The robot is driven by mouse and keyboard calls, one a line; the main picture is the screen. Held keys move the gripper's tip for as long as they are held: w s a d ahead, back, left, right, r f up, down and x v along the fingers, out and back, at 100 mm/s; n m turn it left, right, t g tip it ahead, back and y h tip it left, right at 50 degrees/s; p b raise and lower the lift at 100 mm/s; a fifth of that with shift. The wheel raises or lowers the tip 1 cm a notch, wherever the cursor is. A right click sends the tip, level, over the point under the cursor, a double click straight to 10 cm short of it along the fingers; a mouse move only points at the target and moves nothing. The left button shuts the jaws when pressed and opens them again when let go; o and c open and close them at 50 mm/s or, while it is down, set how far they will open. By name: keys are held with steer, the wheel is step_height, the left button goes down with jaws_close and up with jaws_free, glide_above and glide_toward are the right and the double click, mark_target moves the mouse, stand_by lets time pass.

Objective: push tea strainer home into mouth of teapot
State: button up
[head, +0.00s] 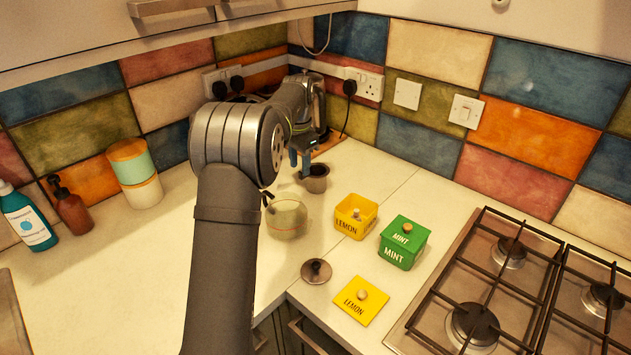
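A glass teapot (287,220) with a greenish tint stands on the counter, right of my arm's near link, which partly hides its left side. Its dark lid (316,271) with a knob lies on the counter in front of it. A small dark cup-shaped thing (316,184) stands behind the teapot; it may be the tea strainer or its holder, too small to tell. My gripper (301,168) points down beside and slightly above the left of this cup. I cannot tell whether its fingers touch it or how far apart they are.
An open yellow lemon tin (353,219), its lid (361,301) and a green mint tin (404,246) lie right of the teapot. A gas hob (500,290) is farther right. Bottles (72,210) and stacked canisters (136,172) stand left.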

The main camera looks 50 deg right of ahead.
mark_target(301, 178)
steer(key=f, duration=0.5)
steer(key=shift+s+a+f, duration=0.2)
steer(key=shift+s+f, duration=0.15)
steer(key=shift+s, duration=0.05)
jaws_close()
